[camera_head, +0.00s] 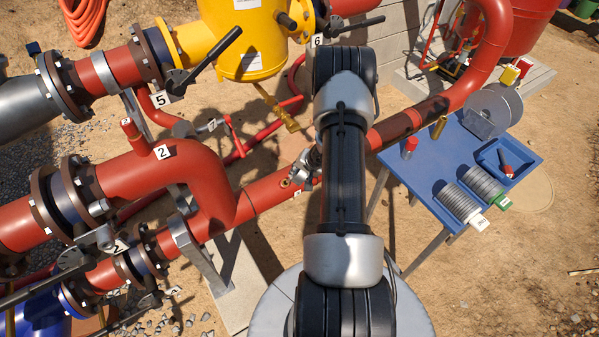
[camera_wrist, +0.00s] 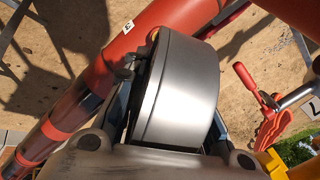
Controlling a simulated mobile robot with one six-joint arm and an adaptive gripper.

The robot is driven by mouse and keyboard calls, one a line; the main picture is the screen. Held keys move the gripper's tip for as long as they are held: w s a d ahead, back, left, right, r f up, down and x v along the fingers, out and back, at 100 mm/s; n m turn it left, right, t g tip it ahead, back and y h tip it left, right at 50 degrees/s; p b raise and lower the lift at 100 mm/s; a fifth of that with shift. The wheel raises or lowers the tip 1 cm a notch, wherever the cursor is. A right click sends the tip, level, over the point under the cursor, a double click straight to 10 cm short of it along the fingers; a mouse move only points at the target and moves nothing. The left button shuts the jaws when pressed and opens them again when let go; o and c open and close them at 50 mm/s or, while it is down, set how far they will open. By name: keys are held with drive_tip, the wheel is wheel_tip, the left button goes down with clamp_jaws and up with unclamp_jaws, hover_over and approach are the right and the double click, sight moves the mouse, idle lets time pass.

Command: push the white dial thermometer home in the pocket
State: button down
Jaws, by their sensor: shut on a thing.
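The thermometer (camera_wrist: 185,95) shows in the wrist view as a wide grey metal drum, seen from its side; its white dial face is turned out of sight. My gripper (camera_wrist: 170,110) is shut on it, with a finger on either side. In the head view my gripper (camera_head: 304,168) is at the lower red pipe, partly behind my arm. A small brass fitting (camera_head: 287,183), seemingly the pocket, sits on this pipe close by the gripper. A brass-orange bit (camera_wrist: 154,34) shows at the drum's upper edge; how deep the stem sits is hidden.
The red pipe (camera_head: 262,196) runs close under my gripper, with a number tag (camera_wrist: 128,26) on it. A red-handled valve (camera_wrist: 262,95) stands to the right in the wrist view. A blue table (camera_head: 425,178) with several parts stands at the right.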

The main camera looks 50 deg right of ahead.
drive_tip(key=shift+f+b, duration=0.15)
drive_tip(key=shift+b, duration=0.75)
drive_tip(key=shift+w+f+b, duration=0.1)
drive_tip(key=shift+f+b, duration=0.25)
drive_tip(key=shift+b, duration=0.1)
drive_tip(key=shift+d+b+x, duration=0.1)
drive_tip(key=shift+b+x, duration=0.75)
drive_tip(key=shift+x, duration=0.35)
drive_tip(key=shift+d+b+x, duration=0.15)
drive_tip(key=shift+b+x, duration=0.65)
drive_tip(key=shift+x, duration=0.4)
drive_tip(key=shift+w+r, duration=0.1)
drive_tip(key=shift+w, duration=0.05)
drive_tip(key=shift+b+x, duration=1.6)
drive_tip(key=shift+x, duration=0.35)
drive_tip(key=shift+d, duration=0.15)
